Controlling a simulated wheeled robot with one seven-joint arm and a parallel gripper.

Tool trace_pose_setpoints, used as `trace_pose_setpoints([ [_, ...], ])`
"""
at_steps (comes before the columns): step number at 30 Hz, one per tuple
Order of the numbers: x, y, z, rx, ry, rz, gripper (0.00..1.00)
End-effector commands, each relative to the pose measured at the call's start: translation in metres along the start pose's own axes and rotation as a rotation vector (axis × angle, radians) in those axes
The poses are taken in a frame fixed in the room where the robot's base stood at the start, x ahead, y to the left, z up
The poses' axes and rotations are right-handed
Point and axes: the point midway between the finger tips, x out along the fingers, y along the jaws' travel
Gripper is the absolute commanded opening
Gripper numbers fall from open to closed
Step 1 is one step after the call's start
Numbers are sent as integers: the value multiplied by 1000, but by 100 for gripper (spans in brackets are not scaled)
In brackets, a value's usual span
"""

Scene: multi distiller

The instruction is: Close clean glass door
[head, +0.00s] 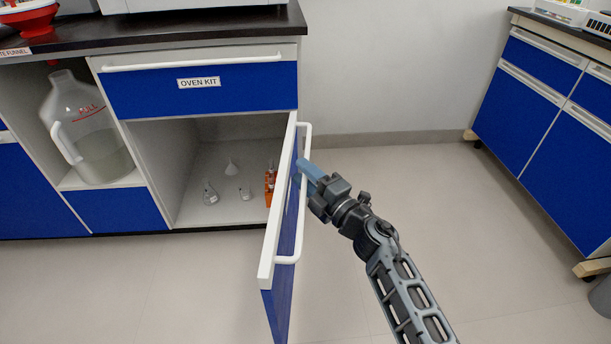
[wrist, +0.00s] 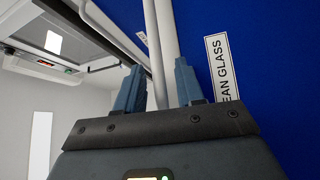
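The clean glass door (head: 282,240) is a blue front with a white top edge, standing open and pointing out from the cabinet toward me. Its white bar handle (head: 303,150) is on its right-hand side. My gripper (head: 308,172) is at that handle. The label on the blue door front (wrist: 270,60) is partly cut off and reads "EAN GLASS".
The open compartment (head: 185,195) holds small glassware and an orange rack (head: 270,185). The "OVEN KIT" drawer (head: 200,90) above is closed. A large jug (head: 90,130) stands at left. Floor (head: 400,190) is clear toward the right-hand cabinets (head: 530,90).

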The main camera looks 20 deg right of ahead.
Motion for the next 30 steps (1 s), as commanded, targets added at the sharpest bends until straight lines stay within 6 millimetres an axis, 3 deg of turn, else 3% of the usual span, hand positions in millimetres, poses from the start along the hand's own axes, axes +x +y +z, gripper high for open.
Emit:
trace_pose_setpoints([
  [3,0,0,0,0,0,0,37],
  [15,0,0,0,0,0,0,0],
  [30,0,-1,0,0,-3,0,0],
])
